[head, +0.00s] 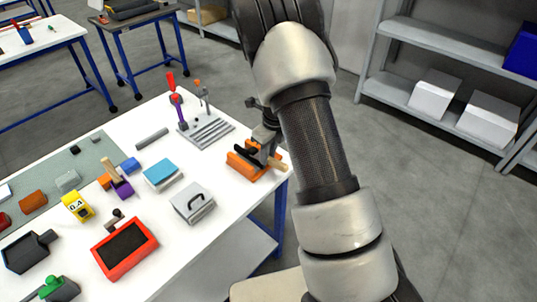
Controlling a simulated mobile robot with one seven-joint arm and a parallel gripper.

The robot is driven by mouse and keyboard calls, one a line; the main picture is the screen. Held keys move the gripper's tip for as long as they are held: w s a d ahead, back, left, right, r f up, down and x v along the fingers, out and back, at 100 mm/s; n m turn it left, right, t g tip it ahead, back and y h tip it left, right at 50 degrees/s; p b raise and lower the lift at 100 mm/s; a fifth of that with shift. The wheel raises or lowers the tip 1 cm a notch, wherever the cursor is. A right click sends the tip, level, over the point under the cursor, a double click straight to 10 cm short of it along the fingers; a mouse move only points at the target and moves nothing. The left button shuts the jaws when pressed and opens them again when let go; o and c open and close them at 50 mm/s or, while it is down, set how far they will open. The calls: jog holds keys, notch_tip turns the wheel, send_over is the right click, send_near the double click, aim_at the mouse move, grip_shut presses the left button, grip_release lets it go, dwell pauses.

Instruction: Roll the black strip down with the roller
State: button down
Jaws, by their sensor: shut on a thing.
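My gripper (265,143) is at the right end of the white table, low over an orange block (242,166). It is shut on what looks like the roller, whose tan handle (279,165) sticks out to the right below the fingers. The black strip (243,154) shows as a dark band along the orange block, just left of the gripper. The fingers and the roller's head are small and partly hidden, so I cannot tell whether the roller touches the strip.
A grey shelf (400,92) with white boxes stands at right, across open floor.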

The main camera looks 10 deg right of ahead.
jog(key=shift+w+a, duration=0.2)
jog(key=shift+w, duration=0.1)
jog(key=shift+w+a+p, duration=0.15)
jog(key=shift+w+p, duration=0.05)
jog(key=shift+p, duration=0.1)
dwell(0.6)
jog(key=shift+w+a, duration=0.2)
jog(key=shift+w, duration=0.1)
dwell(1.0)
jog(key=shift+w+a, duration=0.1)
jog(key=shift+w, duration=0.1)
dwell(0.4)
jog(key=shift+w+a, duration=0.25)
jog(key=shift+w, duration=0.05)
jog(key=shift+w+a, duration=0.1)
jog(key=shift+w, duration=0.1)
dwell(0.6)
jog(key=shift+w+a, duration=0.15)
jog(key=shift+w, duration=0.1)
